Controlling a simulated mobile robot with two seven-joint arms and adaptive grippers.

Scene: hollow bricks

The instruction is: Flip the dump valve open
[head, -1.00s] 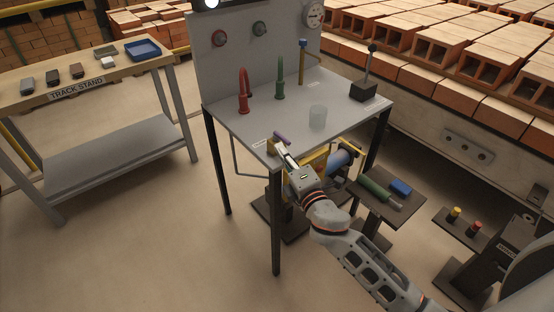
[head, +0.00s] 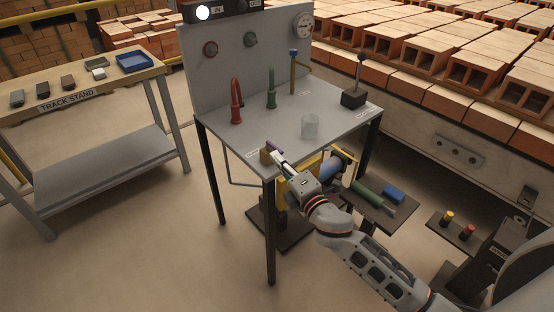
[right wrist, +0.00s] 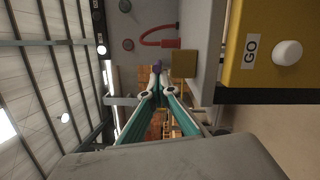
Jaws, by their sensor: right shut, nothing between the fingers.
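A small brass-yellow block (head: 265,154) with a purple lever (head: 275,147) sits at the near corner of the grey bench; I take it for the dump valve. The lever looks laid over rather than upright. My right gripper (head: 276,156) is shut and empty, with its fingertips right by the lever. In the right wrist view, the purple lever (right wrist: 157,64) shows just beyond the closed fingertips (right wrist: 157,74), with the brass block (right wrist: 184,64) beside them. I cannot tell whether the fingertips touch the lever. My left gripper is not in view.
The grey bench (head: 240,128) carries a red hooked pipe (head: 236,104), a green hooked pipe (head: 271,90), a clear beaker (head: 310,126) and a black lever box (head: 353,98). A yellow box marked GO (right wrist: 266,40) is close in the wrist view. The track stand (head: 85,88) stands left.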

